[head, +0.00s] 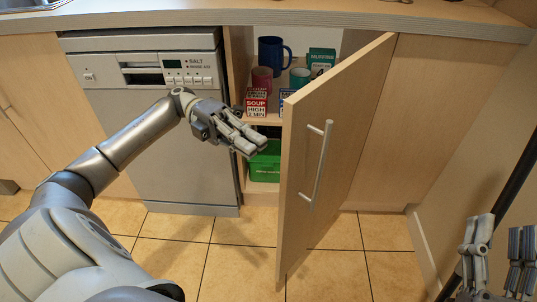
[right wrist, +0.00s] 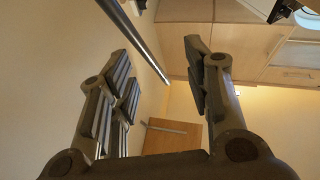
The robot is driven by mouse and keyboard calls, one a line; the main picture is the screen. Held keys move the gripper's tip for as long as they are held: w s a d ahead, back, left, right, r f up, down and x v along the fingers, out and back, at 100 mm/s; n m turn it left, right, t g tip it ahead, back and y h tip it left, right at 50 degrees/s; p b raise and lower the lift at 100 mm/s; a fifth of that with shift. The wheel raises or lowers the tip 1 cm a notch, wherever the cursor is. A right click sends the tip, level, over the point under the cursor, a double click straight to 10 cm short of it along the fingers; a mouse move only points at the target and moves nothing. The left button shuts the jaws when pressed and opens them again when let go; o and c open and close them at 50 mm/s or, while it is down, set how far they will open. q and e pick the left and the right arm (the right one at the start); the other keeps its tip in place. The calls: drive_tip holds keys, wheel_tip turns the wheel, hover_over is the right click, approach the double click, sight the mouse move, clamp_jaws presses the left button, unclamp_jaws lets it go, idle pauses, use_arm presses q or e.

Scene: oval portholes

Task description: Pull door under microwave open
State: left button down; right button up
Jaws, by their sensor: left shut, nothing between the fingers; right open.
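The wooden cabinet door (head: 345,130) stands wide open in the head view, hinged on its right side and swung out toward me. Its metal bar handle (head: 318,165) is on the face turned toward me. My left gripper (head: 250,147) is shut and empty, in front of the cabinet opening and left of the door's free edge, apart from the handle. My right gripper (head: 496,262) is open and empty at the lower right; its spread fingers also show in the right wrist view (right wrist: 160,95). No microwave shows in either view.
A green crate (head: 265,163) sits below. A dishwasher (head: 150,120) stands left. A dark pole (head: 510,185) is near my right gripper.

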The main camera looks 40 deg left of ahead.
use_arm(q)
drive_tip(key=shift+s+d+b, duration=0.15)
drive_tip(key=shift+d, duration=1.1)
drive_tip(key=shift+s+d+b, duration=0.1)
drive_tip(key=shift+d+b, duration=0.05)
drive_tip(key=shift+d, duration=1.05)
use_arm(e)
drive_tip(key=shift+s+r+t+y, duration=0.15)
drive_tip(key=shift+s+r+t, duration=0.4)
drive_tip(key=shift+r, duration=0.15)
drive_tip(key=shift+s+r+t+y, duration=0.15)
drive_tip(key=shift+s+r+t, duration=0.25)
drive_tip(key=shift+r+t, duration=0.25)
use_arm(q)
drive_tip(key=shift+d, duration=0.1)
